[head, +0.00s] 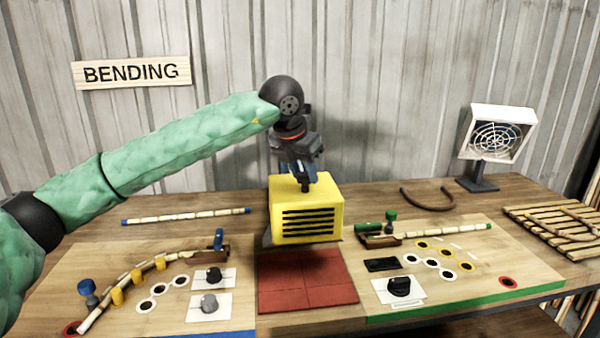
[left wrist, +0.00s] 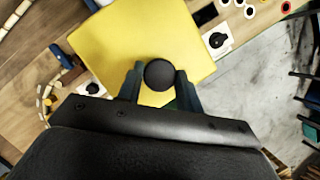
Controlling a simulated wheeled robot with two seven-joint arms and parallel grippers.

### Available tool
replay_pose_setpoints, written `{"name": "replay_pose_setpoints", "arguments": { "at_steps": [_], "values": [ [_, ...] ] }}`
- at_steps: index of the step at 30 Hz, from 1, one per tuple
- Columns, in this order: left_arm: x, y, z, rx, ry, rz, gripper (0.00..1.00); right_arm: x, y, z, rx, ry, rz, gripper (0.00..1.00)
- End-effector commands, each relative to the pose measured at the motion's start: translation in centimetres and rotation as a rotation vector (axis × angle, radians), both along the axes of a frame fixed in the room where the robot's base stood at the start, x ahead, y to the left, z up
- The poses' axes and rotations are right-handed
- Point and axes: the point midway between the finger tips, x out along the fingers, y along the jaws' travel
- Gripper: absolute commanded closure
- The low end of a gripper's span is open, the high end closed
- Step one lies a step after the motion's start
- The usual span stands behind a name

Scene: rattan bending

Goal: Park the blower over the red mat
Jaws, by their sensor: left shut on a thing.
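The blower is a yellow box (head: 306,208) with dark slots on its front. In the head view it hangs over the back part of the red mat (head: 308,287), with a dark shadow below it on the mat. My left gripper (head: 304,184) is shut on the dark knob on top of the blower. In the left wrist view the round black knob (left wrist: 159,75) sits between the two fingers above the yellow top. The blower's underside is hidden. My right gripper is not in view.
A left board (head: 130,310) with a bent rattan piece and dials lies left of the mat. A right board (head: 450,290) with a dial (head: 399,287) and peg holes lies right of it. A white fan (head: 495,133) and a slatted rack (head: 555,225) stand farther right.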

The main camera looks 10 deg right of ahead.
Motion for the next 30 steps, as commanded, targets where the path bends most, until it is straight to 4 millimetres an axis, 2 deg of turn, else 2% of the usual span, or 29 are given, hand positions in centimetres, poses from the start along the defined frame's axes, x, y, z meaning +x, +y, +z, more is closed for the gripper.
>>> {"name": "replay_pose_setpoints", "arguments": {
  "at_steps": [6, 7, 9, 20, 23, 30],
  "values": [
    [0.1, 0.1, 0.1, -0.001, -0.001, 0.002, 1.00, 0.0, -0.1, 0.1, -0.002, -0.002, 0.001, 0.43],
    [0.1, 0.1, 0.1, -0.001, -0.001, 0.002, 0.58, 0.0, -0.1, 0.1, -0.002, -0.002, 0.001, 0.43],
    [0.1, 0.1, 0.1, -0.002, -0.001, 0.002, 0.45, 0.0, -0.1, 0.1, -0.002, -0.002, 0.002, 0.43],
    [0.0, 0.1, 0.4, -0.002, -0.001, 0.001, 0.43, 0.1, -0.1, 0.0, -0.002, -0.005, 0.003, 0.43],
    [-0.3, 0.4, 1.2, -0.003, -0.001, 0.001, 0.43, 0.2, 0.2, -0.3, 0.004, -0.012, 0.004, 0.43],
    [-1.2, 1.5, 4.6, -0.003, -0.003, 0.001, 0.43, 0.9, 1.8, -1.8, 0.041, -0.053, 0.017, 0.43]
  ]
}}
